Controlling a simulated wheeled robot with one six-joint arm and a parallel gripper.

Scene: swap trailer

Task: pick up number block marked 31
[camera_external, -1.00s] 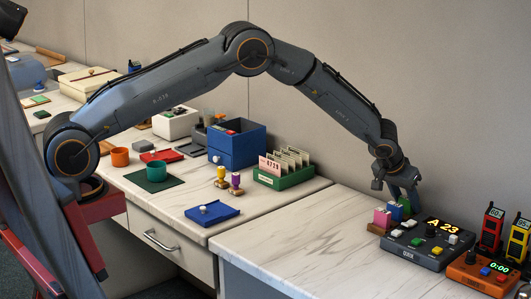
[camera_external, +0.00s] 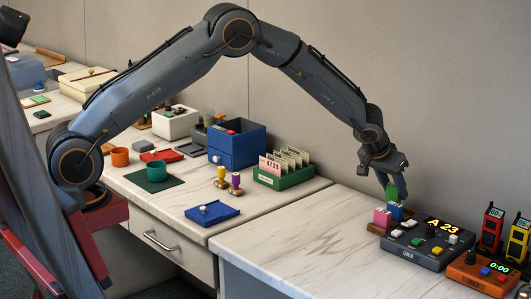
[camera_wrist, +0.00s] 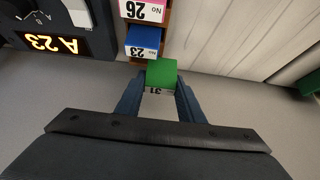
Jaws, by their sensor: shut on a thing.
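The green number block (camera_wrist: 161,73) has a white face marked 31, upside down in the wrist view. My gripper (camera_wrist: 158,100) is shut on it, with one dark finger on each side. In the external view my gripper (camera_external: 387,185) hangs above the wooden rack on the right-hand desk; the held block is small and partly hidden by the fingers there. A blue block marked 23 (camera_wrist: 142,40) and a pink block marked 26 (camera_wrist: 142,10) stand in the rack in the wrist view. The pink block (camera_external: 382,217) and the blue block (camera_external: 395,211) also show in the external view.
A dark ticket display reading A 23 (camera_external: 430,247) stands right beside the rack. An orange timer (camera_external: 480,275) and the red and yellow handsets (camera_external: 491,230) are farther right. A green card box (camera_external: 285,177) is to the left. The right desk's middle is clear.

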